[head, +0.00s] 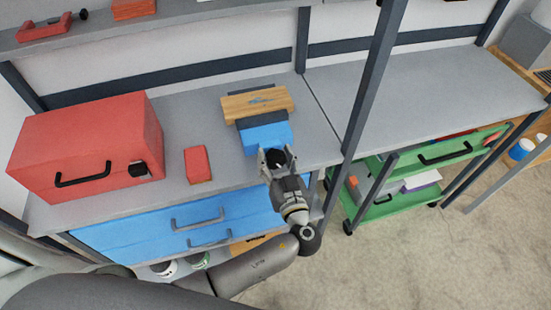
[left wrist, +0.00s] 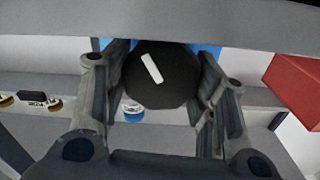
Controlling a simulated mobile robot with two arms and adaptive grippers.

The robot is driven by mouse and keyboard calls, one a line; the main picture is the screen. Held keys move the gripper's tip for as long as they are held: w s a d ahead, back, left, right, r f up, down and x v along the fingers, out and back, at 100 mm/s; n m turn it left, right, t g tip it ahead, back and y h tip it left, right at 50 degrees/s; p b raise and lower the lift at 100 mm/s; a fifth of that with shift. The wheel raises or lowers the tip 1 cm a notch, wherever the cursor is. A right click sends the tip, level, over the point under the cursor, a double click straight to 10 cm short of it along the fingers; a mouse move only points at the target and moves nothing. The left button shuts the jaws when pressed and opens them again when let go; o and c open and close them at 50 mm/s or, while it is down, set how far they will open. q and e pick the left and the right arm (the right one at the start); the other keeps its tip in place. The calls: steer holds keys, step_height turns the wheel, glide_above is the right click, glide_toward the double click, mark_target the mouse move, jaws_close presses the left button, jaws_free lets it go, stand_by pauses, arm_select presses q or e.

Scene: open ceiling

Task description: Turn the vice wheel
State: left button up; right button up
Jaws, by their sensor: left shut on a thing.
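The blue vice (head: 265,133) stands at the front edge of the grey workbench, with a wooden board (head: 257,104) at its jaws. Its black wheel (head: 276,159) faces the front. My left gripper (head: 275,160) is at the wheel, with a finger on either side of it. In the left wrist view the dark round wheel (left wrist: 160,85) with a tilted white mark sits between the fingers of my left gripper (left wrist: 160,92), which is shut on it. My right gripper does not show.
A red toolbox (head: 90,145) and a small red block (head: 198,164) stand left of the vice. Blue drawers (head: 150,235) are below the bench. A dark upright post (head: 366,85) rises right of the vice. A green cart (head: 385,205) stands at the right.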

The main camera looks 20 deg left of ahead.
arm_select(q)
steer(key=o, duration=1)
steer(key=shift+s+d, duration=0.15)
steer(key=shift+s, duration=0.1)
steer(key=v, duration=1.1)
steer(key=shift+s+d, duration=0.1)
steer(key=shift+d, duration=0.05)
